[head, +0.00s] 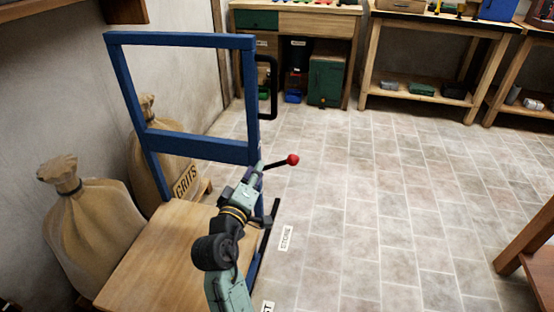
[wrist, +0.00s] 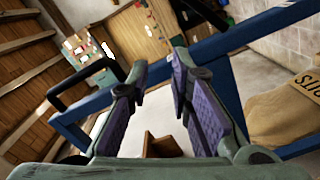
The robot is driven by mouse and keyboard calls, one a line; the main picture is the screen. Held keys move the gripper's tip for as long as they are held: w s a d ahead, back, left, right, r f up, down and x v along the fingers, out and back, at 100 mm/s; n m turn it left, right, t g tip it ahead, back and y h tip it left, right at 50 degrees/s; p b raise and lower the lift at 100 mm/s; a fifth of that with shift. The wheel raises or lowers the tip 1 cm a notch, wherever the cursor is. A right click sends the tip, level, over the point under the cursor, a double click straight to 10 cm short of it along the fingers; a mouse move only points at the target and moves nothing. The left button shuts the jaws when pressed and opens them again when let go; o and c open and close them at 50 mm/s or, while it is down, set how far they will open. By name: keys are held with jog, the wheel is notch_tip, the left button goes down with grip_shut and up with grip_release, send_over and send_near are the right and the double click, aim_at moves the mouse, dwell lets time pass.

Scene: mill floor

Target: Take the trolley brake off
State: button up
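The trolley has a blue tubular frame (head: 195,150) and a wooden deck (head: 165,250); the frame also shows in the wrist view (wrist: 265,30). A dark lever with a red ball knob (head: 292,160) sticks out to the right of the frame's right post, which I take to be the brake lever. My gripper (head: 253,172) is beside that post, just left of the knob in the picture. In the wrist view my gripper (wrist: 160,72) has its two purple-padded fingers apart with nothing held between them. The knob does not show there. The lever's lower end is hidden.
A black loop handle (head: 268,88) stands out from the frame's right post. A workbench (head: 300,22) and shelving tables (head: 440,30) line the back.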

aim_at(278, 164)
jog(key=shift+d+f+h, duration=0.5)
jog(key=shift+d+f, duration=0.2)
jog(key=shift+d, duration=0.15)
jog(key=shift+c, duration=0.6)
jog(key=shift+s+d+f+g, duration=0.1)
jog(key=shift+d+f+g, duration=0.1)
jog(key=shift+d+g, duration=0.15)
grip_shut()
jog(key=p+x, duration=0.2)
jog(key=x, duration=0.8)
jog(key=shift+d, duration=0.1)
jog(key=shift+m, duration=0.3)
